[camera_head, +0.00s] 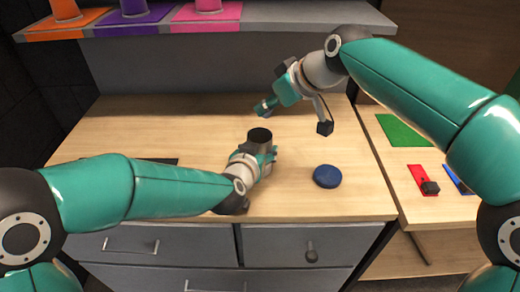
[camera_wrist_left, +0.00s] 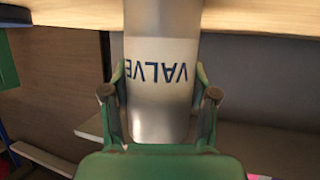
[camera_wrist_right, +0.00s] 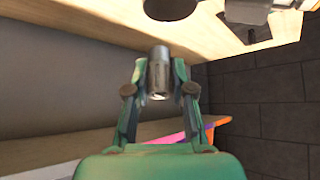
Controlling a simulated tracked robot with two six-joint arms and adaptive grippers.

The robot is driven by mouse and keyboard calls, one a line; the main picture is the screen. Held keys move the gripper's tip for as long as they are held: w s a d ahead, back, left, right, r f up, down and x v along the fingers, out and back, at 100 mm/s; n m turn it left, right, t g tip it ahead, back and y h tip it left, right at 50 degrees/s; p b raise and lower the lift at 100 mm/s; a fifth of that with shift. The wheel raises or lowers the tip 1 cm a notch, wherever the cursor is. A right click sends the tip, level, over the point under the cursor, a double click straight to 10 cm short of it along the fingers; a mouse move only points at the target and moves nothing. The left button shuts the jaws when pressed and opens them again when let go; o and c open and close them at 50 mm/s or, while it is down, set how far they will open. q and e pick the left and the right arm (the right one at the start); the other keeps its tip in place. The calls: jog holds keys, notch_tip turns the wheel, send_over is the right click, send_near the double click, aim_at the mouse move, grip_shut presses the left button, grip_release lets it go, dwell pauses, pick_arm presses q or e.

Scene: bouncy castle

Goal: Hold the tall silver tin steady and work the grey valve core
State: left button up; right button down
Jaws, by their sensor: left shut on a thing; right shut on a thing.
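The tall silver tin (camera_wrist_left: 160,110), labelled VALVE (upside down in the left wrist view), is between my left gripper's fingers. In the head view its dark round top (camera_head: 260,136) shows above my left gripper (camera_head: 262,156), which is shut around it over the table. My right gripper (camera_head: 264,108) is behind and above the tin, apart from it. In the right wrist view it is shut on a small grey cylinder, the valve core (camera_wrist_right: 158,75). The core is hard to make out in the head view.
A blue disc (camera_head: 327,176) lies on the wooden tabletop (camera_head: 190,125), right of the tin. A side table holds a green mat (camera_head: 402,130), a red piece (camera_head: 420,178) and a blue piece (camera_head: 458,180). Orange, purple and pink mats (camera_head: 205,14) sit on the back shelf.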

jog(key=shift+f, duration=0.85)
jog(key=c, duration=0.9)
grip_release()
jog(key=v, duration=1.2)
jog(key=shift+d+f, duration=0.1)
jog(key=shift+f, duration=0.05)
